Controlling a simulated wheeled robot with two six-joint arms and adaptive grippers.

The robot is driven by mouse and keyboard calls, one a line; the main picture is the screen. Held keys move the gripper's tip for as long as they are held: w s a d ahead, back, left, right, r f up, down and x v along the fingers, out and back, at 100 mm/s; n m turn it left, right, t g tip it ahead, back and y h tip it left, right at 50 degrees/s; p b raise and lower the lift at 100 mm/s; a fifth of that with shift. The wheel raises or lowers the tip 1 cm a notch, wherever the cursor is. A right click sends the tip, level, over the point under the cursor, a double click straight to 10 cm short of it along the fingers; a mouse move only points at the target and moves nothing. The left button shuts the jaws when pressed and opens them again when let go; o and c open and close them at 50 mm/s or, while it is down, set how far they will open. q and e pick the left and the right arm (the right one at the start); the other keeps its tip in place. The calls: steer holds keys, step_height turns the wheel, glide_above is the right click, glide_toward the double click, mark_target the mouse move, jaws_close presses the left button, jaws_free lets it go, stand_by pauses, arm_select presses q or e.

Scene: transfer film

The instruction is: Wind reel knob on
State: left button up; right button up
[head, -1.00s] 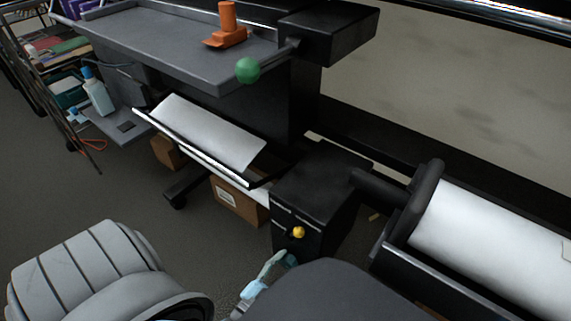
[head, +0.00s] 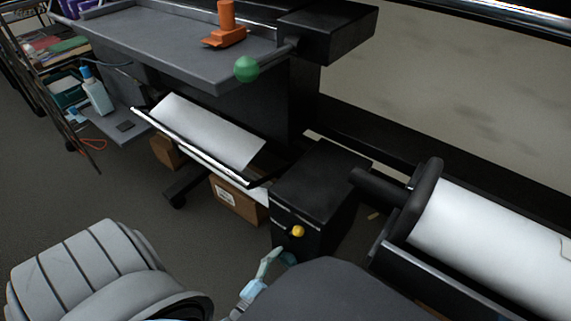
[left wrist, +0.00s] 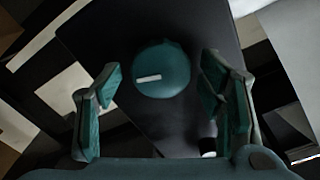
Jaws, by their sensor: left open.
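The reel knob (left wrist: 162,70) is a round teal disc with a white mark on its face, mounted on the dark box. In the head view a teal bit of it (head: 289,259) shows low on the black box (head: 318,190), largely hidden by my arm. My left gripper (left wrist: 160,78) is open, with its teal fingers on either side of the knob and visible gaps to it. In the head view my left gripper (head: 273,258) shows only in part, just left of the knob. My right gripper is not in view.
A yellow ball knob (head: 298,231) sticks out from the box just above. A white film roll (head: 490,245) lies to the right. A cardboard box (head: 236,203) stands on the floor.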

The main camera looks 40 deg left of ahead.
arm_select(q)
steer(key=s, duration=1.2)
steer(key=shift+d, duration=0.2)
